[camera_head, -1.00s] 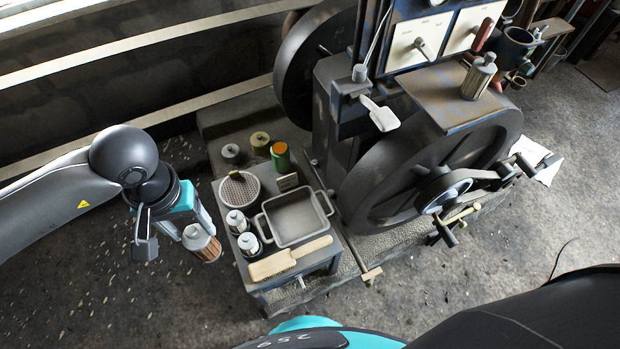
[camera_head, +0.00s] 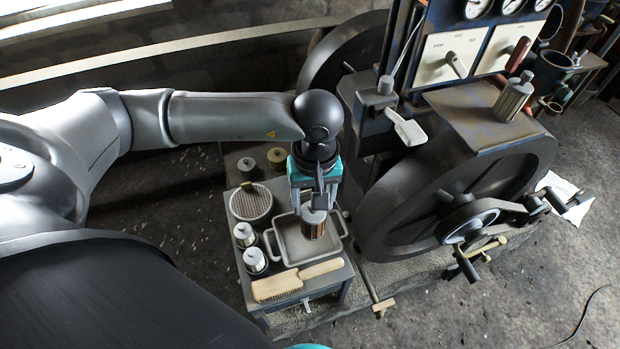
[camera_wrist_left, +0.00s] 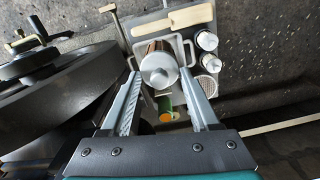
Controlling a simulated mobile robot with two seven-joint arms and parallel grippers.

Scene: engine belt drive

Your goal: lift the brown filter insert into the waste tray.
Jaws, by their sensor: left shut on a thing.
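The brown filter insert (camera_head: 313,229) has a pleated brown body and a grey metal cap. My left gripper (camera_head: 314,196) is shut on it at the cap end and holds it upright over the right part of the grey waste tray (camera_head: 285,248). In the left wrist view the insert's round cap (camera_wrist_left: 158,69) shows between the fingers of my left gripper (camera_wrist_left: 159,80), with the tray behind it. The gap between the insert's lower end and the tray floor is hard to judge.
On the bench, a wooden brush (camera_head: 278,287) lies in front of the tray, two metal-capped canisters (camera_head: 255,261) stand left of it, and a round mesh dish (camera_head: 251,202) lies behind them. The large flywheel (camera_head: 420,205) is close on the right.

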